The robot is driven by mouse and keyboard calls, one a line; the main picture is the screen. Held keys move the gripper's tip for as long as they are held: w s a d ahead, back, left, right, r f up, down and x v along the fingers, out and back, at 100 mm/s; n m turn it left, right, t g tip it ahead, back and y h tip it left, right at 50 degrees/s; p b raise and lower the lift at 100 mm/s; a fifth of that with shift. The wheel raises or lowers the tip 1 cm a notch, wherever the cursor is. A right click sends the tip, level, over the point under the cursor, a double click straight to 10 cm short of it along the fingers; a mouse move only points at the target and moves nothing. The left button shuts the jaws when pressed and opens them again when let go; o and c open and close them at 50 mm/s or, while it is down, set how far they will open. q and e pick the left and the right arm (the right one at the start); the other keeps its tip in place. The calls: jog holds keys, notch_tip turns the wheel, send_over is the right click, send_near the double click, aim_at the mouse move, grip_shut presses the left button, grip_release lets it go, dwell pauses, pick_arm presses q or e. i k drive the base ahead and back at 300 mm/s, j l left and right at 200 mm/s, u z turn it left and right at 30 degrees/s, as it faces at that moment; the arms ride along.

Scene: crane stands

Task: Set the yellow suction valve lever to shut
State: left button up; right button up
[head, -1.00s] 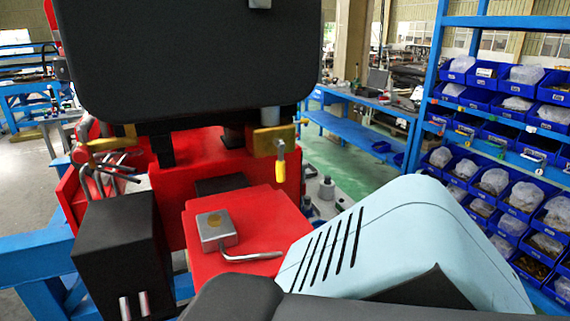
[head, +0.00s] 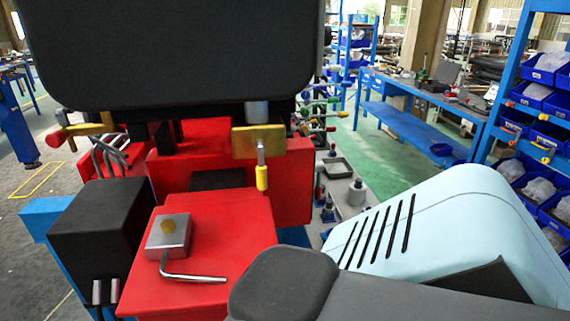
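A short lever with a yellow grip (head: 262,177) hangs straight down from a brass-coloured valve block (head: 245,141), under the large black panel and in front of the red body. No label on it can be read, so I cannot tell whether this position is open or shut. A second brass-coloured fitting (head: 88,129) with a red end sits at the left of the red body. Neither of my grippers shows in the head view, and nothing is seen touching the yellow lever.
A red platform (head: 230,225) carries a grey metal block (head: 168,236) with a bent rod (head: 195,277). A black box (head: 92,230) stands left. A slotted light-blue cover (head: 450,215) and dark rounded part (head: 285,285) fill the lower right. A large black panel (head: 180,50) covers the top.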

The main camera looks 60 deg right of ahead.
aim_at(261, 172)
jog(key=k+l, duration=0.2)
jog(key=l, duration=0.2)
jog(key=k+l, duration=0.25)
jog(key=l, duration=0.15)
jog(key=k+l, duration=0.2)
jog(key=l, duration=0.25)
jog(key=k+l, duration=0.2)
jog(key=l, duration=0.2)
